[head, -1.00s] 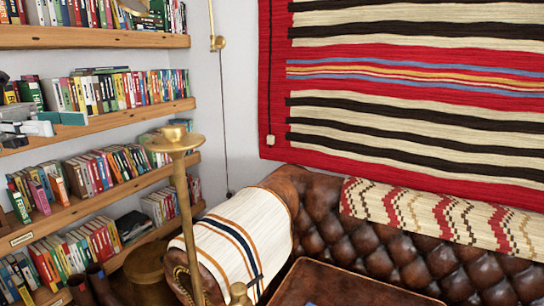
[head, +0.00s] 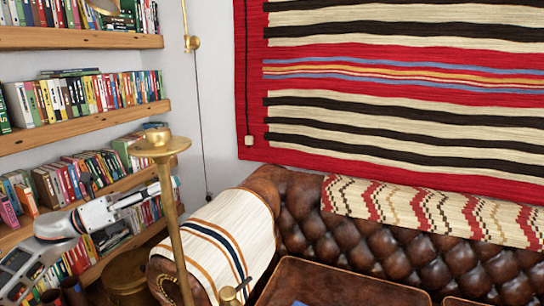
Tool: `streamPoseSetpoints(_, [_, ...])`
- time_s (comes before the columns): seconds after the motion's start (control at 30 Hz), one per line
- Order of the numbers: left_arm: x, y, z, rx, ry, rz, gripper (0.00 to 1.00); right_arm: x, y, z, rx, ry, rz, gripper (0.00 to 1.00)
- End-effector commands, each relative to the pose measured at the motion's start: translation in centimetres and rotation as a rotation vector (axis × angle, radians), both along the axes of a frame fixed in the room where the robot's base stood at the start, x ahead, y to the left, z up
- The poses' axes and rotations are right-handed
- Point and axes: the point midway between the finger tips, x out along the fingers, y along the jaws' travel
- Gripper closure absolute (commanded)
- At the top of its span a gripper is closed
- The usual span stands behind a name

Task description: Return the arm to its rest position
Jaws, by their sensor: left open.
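My left gripper (head: 150,192) is at the left of the head view, on an arm coming in from the lower left. It points right, in front of the lower bookshelves, and its jaws are open. I see nothing between the fingers. The brass floor lamp's pole (head: 176,232) crosses the view at the fingertips and seems to hide part of them. I cannot tell whether they touch. My right gripper is not in view.
Wooden bookshelves (head: 80,130) full of books line the left wall. A brown leather sofa (head: 310,235) with a striped cloth (head: 225,240) over its arm stands at the lower middle and right. A striped rug (head: 400,110) hangs on the wall.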

Motion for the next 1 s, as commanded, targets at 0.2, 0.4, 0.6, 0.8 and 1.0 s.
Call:
streamPoseSetpoints(0.2, [1.3, -2.2, -4.9, -0.248, 0.247, 0.179, 0.59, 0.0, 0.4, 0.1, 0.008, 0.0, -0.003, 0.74])
streamPoseSetpoints(0.4, [1.3, -1.3, -10.1, -0.494, 0.513, 0.372, 0.59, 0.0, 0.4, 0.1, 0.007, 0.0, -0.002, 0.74])
streamPoseSetpoints(0.6, [-0.9, 1.5, -17.1, -0.741, 0.801, 0.593, 0.59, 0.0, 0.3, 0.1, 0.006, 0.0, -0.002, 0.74])
streamPoseSetpoints(0.8, [-6.2, 5.1, -25.3, -0.973, 1.087, 0.85, 0.59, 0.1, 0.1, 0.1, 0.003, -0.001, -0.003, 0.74])
streamPoseSetpoints(1.0, [-14.5, 8.4, -32.6, -1.168, 1.334, 1.138, 0.59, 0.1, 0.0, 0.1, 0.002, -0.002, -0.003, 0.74])
